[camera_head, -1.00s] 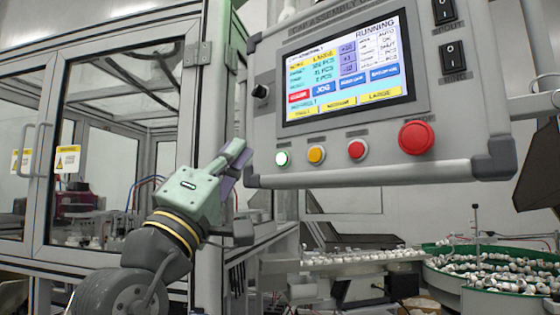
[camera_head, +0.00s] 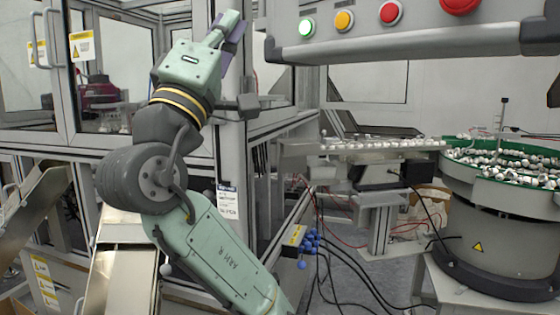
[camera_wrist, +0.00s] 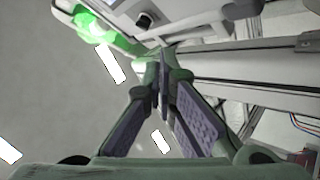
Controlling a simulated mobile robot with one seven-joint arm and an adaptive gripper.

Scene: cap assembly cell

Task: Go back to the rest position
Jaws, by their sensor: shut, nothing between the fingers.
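My gripper (camera_head: 230,26) is in the upper left middle of the head view, raised in front of the enclosure's corner post and pointing up and to the right. It is left of the control panel and apart from its buttons. In the wrist view my gripper (camera_wrist: 162,68) shows both padded fingers converging, with their tips together and nothing between them. The control panel (camera_head: 420,45) shows only its lower edge in the head view, with green, amber and red buttons; its screen is out of frame there.
A glass-doored enclosure (camera_head: 60,100) stands behind my arm. A feeder track (camera_head: 370,145) with small white parts leads from a green-rimmed bowl (camera_head: 455,155) at right. Metal chutes (camera_head: 125,270) stand low at left. Cables lie on the floor below the track.

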